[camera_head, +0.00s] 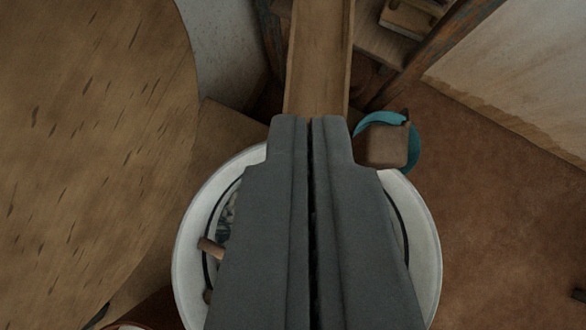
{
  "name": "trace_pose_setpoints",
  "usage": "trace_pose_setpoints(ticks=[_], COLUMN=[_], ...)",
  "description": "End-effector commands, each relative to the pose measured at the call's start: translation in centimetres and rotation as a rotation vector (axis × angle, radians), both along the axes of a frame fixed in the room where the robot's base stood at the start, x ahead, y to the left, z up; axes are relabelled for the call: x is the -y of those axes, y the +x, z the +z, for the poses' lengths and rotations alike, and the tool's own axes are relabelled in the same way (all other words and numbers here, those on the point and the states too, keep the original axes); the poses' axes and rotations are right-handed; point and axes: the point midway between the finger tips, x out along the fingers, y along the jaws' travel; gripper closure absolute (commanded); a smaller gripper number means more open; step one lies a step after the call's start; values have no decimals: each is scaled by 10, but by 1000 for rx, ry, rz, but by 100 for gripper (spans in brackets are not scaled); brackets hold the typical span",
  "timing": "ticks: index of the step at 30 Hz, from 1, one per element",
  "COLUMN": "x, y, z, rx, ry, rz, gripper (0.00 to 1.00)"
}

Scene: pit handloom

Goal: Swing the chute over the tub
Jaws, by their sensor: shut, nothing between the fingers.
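The chute (320,60) is a long wooden trough with raised side edges, running down from the top middle of the view. Its lower end meets the tips of my gripper in the picture; whether they touch I cannot tell. My gripper (311,120) is shut and empty, its two grey fingers pointing up the picture. The tub (188,240) is round with a white rim and lies below my gripper in the picture. My fingers hide much of its middle. A small wooden piece (211,247) and some greyish contents show at its left inside.
A round wooden top (90,150) fills the left. A brown block (382,146) with a teal ring (414,150) is at the tub's upper right. A wooden frame beam (425,55) slants at the upper right. The reddish floor (500,200) at right is mostly clear.

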Motion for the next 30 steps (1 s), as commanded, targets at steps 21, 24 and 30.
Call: trace_pose_setpoints(ticks=[21, 24, 30], x=[-1, -3, -16], y=[-6, -12, -53], z=[14, 20, 51], rx=[2, 10, 60], ry=[0, -1, -1], rz=[-2, 5, 54], gripper=[100, 100, 100])
